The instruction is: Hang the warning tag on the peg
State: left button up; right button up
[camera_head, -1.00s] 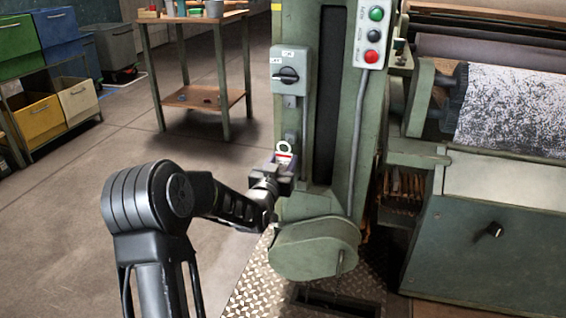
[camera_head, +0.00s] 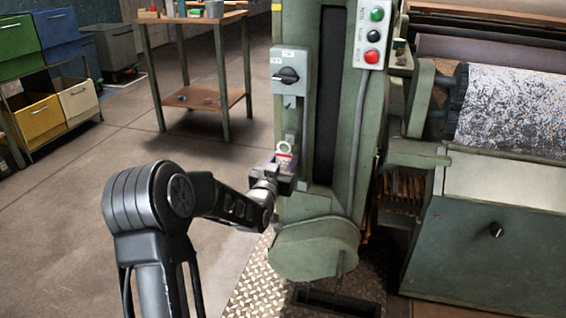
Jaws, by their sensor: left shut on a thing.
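The warning tag (camera_head: 283,158) is small, red and white, with a pale ring at its top. It is in my left gripper (camera_head: 282,168), which is shut on it and holds it upright in front of the green machine column (camera_head: 308,200). The ring is just below a small grey plate (camera_head: 290,138) on the column, under the switch box. The peg itself is too small to make out. I cannot tell whether the ring touches anything. My right gripper is not in view.
A grey switch box (camera_head: 290,72) with a black knob juts from the column above the tag. A button panel (camera_head: 374,34) is higher right. The roller machine (camera_head: 510,110) fills the right. A wooden table (camera_head: 190,18) stands behind, with open floor at left.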

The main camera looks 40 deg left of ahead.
pick_arm(q)
jog(key=shift+w, duration=0.15)
jog(key=shift+b+x, duration=0.7)
jog(key=shift+x, duration=0.85)
jog(key=shift+f, duration=0.2)
jog(key=shift+w+a+f+b, duration=0.1)
jog(key=shift+w+f+b, duration=0.15)
jog(key=shift+b, duration=0.4)
dwell(0.5)
jog(key=o, duration=1.3)
jog(key=shift+o, duration=0.2)
